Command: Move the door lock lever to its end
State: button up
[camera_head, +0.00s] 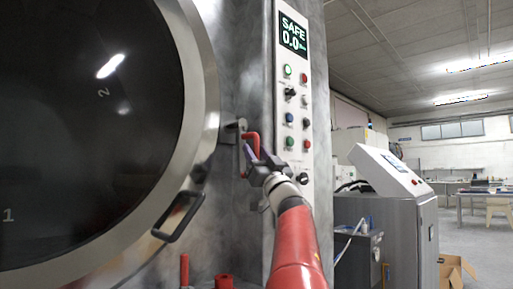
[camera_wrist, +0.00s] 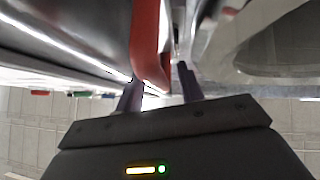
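The red door lock lever (camera_head: 252,140) sits on a metal bracket (camera_head: 231,131) at the right edge of the big round door. My gripper (camera_head: 254,158) is at the lever, reaching in from the lower right. In the wrist view the red lever (camera_wrist: 147,45) comes down between the two fingers of my gripper (camera_wrist: 158,88). It is close to the left finger, with a gap to the right finger. The fingers stand apart; I cannot tell whether the left one touches the lever. The lower part of the lever is partly hidden by my gripper in the head view.
The round door (camera_head: 90,120) with its black handle (camera_head: 180,216) fills the left. A control panel (camera_head: 291,100) with several buttons and a display reading SAFE 0.0 is just right of the lever. A grey console cabinet (camera_head: 400,235) stands further right.

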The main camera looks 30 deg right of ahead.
jog(key=shift+w+r, duration=0.15)
jog(key=shift+c, duration=0.4)
grip_shut()
